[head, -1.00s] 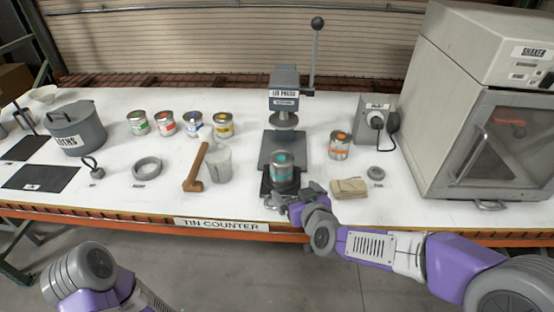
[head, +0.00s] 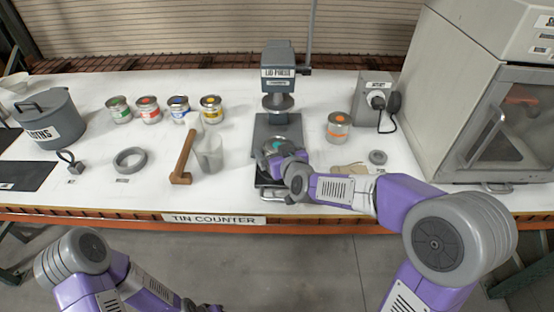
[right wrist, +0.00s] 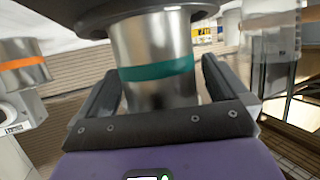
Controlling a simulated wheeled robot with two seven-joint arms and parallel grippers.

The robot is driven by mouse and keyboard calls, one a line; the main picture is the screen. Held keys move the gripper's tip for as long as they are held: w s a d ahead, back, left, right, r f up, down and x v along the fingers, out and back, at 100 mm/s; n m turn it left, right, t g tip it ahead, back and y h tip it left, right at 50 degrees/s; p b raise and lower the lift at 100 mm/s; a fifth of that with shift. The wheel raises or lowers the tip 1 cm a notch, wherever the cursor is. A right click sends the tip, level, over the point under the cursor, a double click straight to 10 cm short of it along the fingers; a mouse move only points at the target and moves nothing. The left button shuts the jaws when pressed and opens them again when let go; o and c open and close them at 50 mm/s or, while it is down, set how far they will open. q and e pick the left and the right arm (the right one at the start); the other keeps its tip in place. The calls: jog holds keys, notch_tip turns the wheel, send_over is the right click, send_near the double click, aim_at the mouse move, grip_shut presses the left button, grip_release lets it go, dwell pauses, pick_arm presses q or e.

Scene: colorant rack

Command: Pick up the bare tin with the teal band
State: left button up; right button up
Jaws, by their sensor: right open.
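The bare tin with the teal band (right wrist: 158,68) stands between the fingers of my right gripper (right wrist: 158,85) in the right wrist view. The fingers are open, one on each side, with a gap visible at the tin's right side. In the head view, the top of the tin (head: 275,145) shows in front of the lid press (head: 278,70), and my right gripper (head: 279,156) hides most of its body. My left arm shows at the bottom left of the head view; its gripper is out of frame.
A tin with an orange band (head: 338,127) stands right of the press, near the outlet box (head: 373,99). A beige cloth (head: 350,168) lies close to my right arm. Several coloured tins are behind.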

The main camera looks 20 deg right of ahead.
jog(key=c, duration=1.4)
jog(key=shift+r, duration=0.1)
jog(key=shift+c, duration=1.2)
jog(key=shift+r, duration=0.15)
